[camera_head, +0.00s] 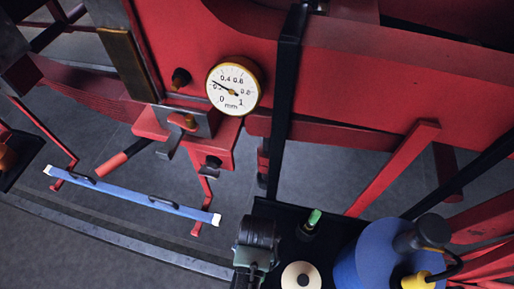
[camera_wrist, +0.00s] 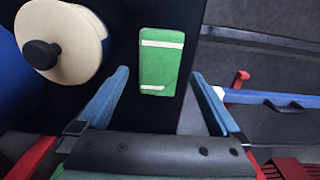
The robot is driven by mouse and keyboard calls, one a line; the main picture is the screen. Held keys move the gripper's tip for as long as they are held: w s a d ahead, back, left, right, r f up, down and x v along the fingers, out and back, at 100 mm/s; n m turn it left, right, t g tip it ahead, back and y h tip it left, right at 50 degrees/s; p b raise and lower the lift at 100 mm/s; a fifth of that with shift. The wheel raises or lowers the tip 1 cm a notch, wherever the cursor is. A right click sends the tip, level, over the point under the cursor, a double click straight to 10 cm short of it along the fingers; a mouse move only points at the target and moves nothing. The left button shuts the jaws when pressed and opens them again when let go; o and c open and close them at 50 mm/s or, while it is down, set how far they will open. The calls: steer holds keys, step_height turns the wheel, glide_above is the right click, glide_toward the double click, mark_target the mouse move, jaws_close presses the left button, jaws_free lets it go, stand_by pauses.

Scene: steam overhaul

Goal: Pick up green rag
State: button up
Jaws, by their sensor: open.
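The green rag (camera_wrist: 160,65) shows in the wrist view as a flat green rectangle with two white stripes. It lies on a black surface (camera_wrist: 205,20). My gripper (camera_wrist: 160,75) is open, its two blue fingers spread to the left and right of the rag. Nothing is held. I cannot tell how high the fingers are above the rag. In the head view I cannot make out the rag; my dark wrist covers part of the black surface (camera_head: 290,215) there.
A cream disc with a black knob (camera_wrist: 85,35) stands left of the rag and also shows in the head view (camera_head: 290,276). A blue drum (camera_head: 360,262) and a green-topped item (camera_head: 314,217) are near. A blue bar (camera_head: 130,194) and red machinery with a gauge (camera_head: 233,88) surround this.

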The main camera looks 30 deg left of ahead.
steer(key=shift+w+f, duration=0.2)
steer(key=shift+f, duration=1.5)
steer(key=shift+c, duration=0.3)
steer(key=c, duration=1.2)
steer(key=shift+r+p, duration=0.15)
steer(key=shift+p, duration=0.2)
steer(key=shift+c, duration=0.2)
